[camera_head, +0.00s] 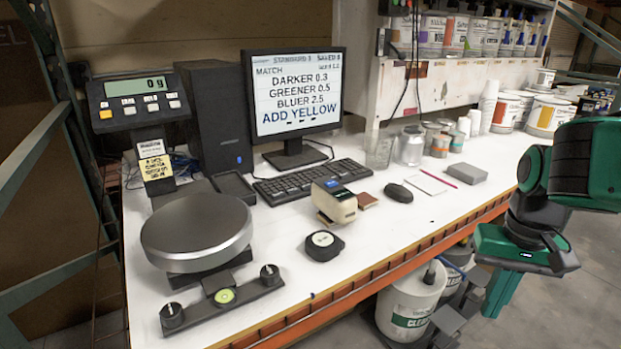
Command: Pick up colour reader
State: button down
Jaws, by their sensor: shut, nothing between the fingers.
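The colour reader (334,203) is a small beige and dark handheld device with a little blue screen. It rests on the white bench top in front of the keyboard, with a small brown-red block (367,200) close by its right side. My green and dark arm is at the right, beyond the bench's front edge. The dark end of it, my gripper (446,323), appears low at the bottom, below bench height and well away from the reader. It is shut and empty; its fingertips are hard to make out.
A round black puck-like item (324,244) lies just in front of the reader. A scale (197,234) stands left, a keyboard (303,180) and monitor (294,100) behind, a mouse (399,192) right. White buckets (412,302) stand under the orange bench edge (372,278).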

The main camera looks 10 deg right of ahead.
aim_at(338, 204)
jog(key=k, duration=0.45)
jog(key=z, duration=0.2)
jog(key=i, duration=1.35)
jog(key=u, duration=0.3)
